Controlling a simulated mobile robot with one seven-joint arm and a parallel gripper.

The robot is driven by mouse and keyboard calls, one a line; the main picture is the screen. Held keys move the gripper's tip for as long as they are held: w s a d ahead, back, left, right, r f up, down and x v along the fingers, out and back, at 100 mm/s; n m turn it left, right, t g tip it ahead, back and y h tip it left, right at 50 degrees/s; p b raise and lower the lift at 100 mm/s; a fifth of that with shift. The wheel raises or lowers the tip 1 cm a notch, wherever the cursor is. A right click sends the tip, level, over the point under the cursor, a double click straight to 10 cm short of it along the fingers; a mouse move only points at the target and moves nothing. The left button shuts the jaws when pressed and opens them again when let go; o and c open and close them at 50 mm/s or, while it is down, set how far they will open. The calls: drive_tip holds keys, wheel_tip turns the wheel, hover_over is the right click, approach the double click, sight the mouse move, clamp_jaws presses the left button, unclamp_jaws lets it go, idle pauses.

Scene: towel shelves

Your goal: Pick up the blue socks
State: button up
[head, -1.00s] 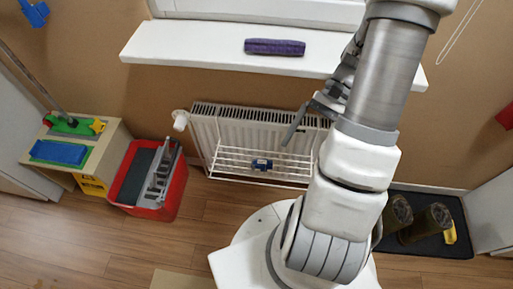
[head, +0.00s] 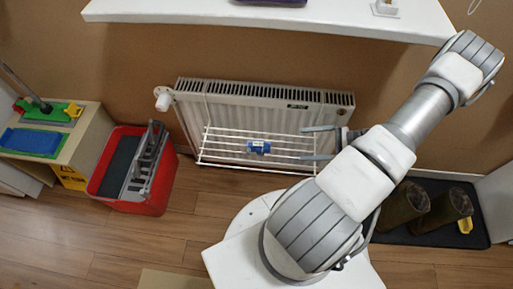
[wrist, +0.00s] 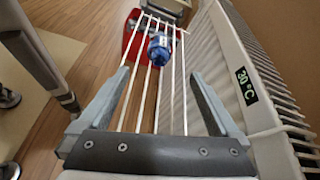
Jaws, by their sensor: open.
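The blue socks (head: 258,147) are a small blue and white bundle on the white wire rack (head: 222,141) in front of the radiator. They also show in the wrist view (wrist: 158,50), beyond my fingertips and between their lines. My gripper (head: 305,143) is open and empty at the right of the rack, its two fingers pointing left toward the socks, with a gap between. In the wrist view my gripper (wrist: 158,80) spreads its fingers over the rack's bars.
The radiator (head: 185,100) stands right behind the rack, close beside my gripper. A red bucket (head: 150,205) stands on the floor at left. A windowsill (head: 200,12) overhangs above. Boots (head: 450,205) stand on a dark mat at right.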

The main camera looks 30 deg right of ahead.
drive_tip(key=b, duration=0.2)
approach(264, 147)
drive_tip(key=x, duration=0.5)
drive_tip(key=shift+w+d+f, duration=0.1)
drive_tip(key=shift+w+f, duration=0.05)
drive_tip(key=shift+f, duration=0.05)
drive_tip(key=b+x, duration=0.1)
drive_tip(key=x, duration=0.1)
drive_tip(key=f+x, duration=0.1)
drive_tip(key=x, duration=0.1)
drive_tip(key=shift+w+b, duration=0.15)
drive_tip(key=shift+b, duration=0.25)
drive_tip(key=shift+w+a+f, duration=0.15)
drive_tip(key=shift+w+a, duration=0.15)
drive_tip(key=c, duration=1.4)
drive_tip(key=shift+c, duration=0.2)
